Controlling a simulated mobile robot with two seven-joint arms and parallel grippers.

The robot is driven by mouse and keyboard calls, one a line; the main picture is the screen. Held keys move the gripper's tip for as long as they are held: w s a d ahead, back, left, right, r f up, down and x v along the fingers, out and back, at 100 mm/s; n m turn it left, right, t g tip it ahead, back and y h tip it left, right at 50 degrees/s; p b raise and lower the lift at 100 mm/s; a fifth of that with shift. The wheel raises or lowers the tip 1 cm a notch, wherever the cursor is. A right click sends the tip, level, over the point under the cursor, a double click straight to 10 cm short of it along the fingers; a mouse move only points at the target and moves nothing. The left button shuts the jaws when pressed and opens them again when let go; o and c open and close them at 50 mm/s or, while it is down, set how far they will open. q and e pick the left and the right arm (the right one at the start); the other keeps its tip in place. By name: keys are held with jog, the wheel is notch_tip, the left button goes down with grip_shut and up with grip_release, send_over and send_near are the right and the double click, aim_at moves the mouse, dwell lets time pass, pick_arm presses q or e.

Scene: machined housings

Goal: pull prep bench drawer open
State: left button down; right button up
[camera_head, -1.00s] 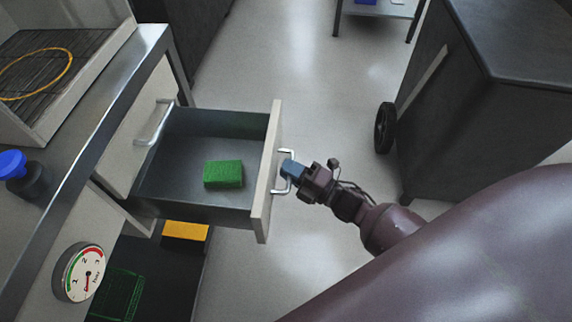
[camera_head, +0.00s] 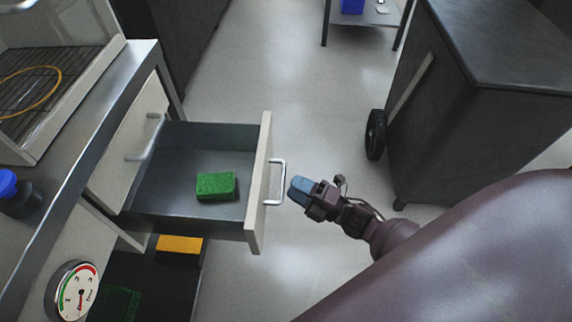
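The prep bench drawer (camera_head: 259,190) stands pulled out from the bench, with its inside showing. Its metal handle (camera_head: 281,183) is on the front panel, facing right. A green block (camera_head: 216,186) lies on the drawer's floor. My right gripper (camera_head: 295,189) is just to the right of the handle, with a small gap between them. Its blue fingertips look close together, and I cannot tell whether they are apart. My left gripper is not in view.
A second, closed drawer front (camera_head: 128,150) with a handle is on the bench at left. A pressure gauge (camera_head: 72,291) and a blue-capped bottle (camera_head: 14,195) are at lower left. A dark wheeled cabinet (camera_head: 450,120) stands at right. Grey floor is clear between.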

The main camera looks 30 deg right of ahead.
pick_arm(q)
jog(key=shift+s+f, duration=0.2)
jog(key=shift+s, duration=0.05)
pick_arm(e)
jog(key=v, duration=0.6)
jog(key=shift+d, duration=0.15)
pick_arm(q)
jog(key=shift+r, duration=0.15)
pick_arm(e)
jog(key=shift+s, duration=0.15)
